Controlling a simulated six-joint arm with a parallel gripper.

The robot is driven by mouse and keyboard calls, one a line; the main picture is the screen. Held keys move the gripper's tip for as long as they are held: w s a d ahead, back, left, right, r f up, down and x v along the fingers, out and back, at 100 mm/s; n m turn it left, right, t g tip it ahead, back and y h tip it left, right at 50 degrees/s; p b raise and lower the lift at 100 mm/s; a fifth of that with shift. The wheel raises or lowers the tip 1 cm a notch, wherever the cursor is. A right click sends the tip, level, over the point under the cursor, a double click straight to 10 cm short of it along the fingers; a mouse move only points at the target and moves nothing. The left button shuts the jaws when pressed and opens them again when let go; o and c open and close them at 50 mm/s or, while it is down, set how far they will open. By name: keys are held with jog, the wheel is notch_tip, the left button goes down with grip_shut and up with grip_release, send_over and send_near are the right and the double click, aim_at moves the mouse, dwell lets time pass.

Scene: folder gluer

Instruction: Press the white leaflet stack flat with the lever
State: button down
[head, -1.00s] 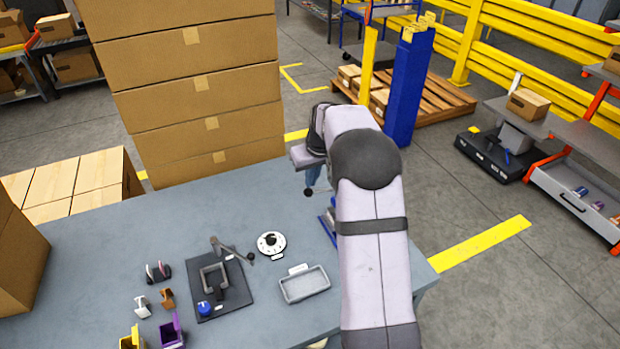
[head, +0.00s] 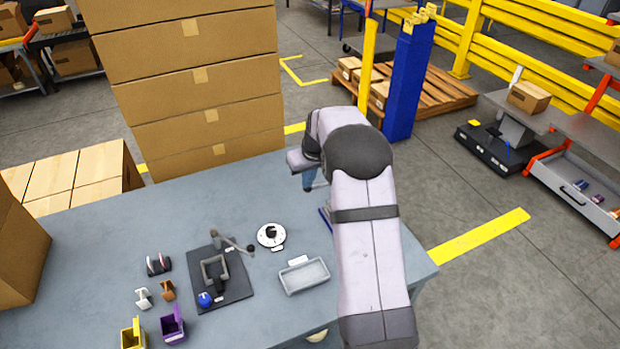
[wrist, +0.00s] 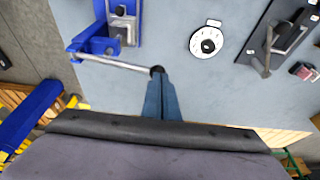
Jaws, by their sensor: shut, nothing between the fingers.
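My gripper (wrist: 161,84) points up the wrist view with its blue fingers together and nothing between them. A silver lever (wrist: 112,62) with a black knob (wrist: 157,70) runs from a blue fixture (wrist: 100,45). The knob is right at my fingertips; I cannot tell whether they touch. A grey block with a small pale patch (wrist: 122,12) sits in the fixture, cut off by the top edge; I cannot make out the white leaflet stack. In the head view my gripper (head: 309,182) is at the table's far right, and my arm hides most of the fixture.
A black plate (head: 235,290) carries a frame and another lever (head: 236,243). A white dial (head: 271,236) and a grey tray (head: 304,277) lie nearby. Small holders and bins stand at the front left. Stacked cartons (head: 190,75) rise behind the table.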

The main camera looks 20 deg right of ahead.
jog(key=f+b, duration=0.1)
jog(key=f, duration=0.1)
jog(key=a+f+b, duration=0.1)
jog(key=shift+s+a+f, duration=0.2)
jog(key=shift+f, duration=0.2)
jog(key=shift+s+a+f, duration=0.1)
jog(key=shift+s+f, duration=0.05)
dwell(0.7)
dwell(0.6)
jog(key=a+b+v, duration=0.1)
jog(key=a+v, duration=0.2)
jog(key=v, duration=1.1)
jog(key=shift+w+r, duration=0.25)
jog(key=shift+r, duration=0.1)
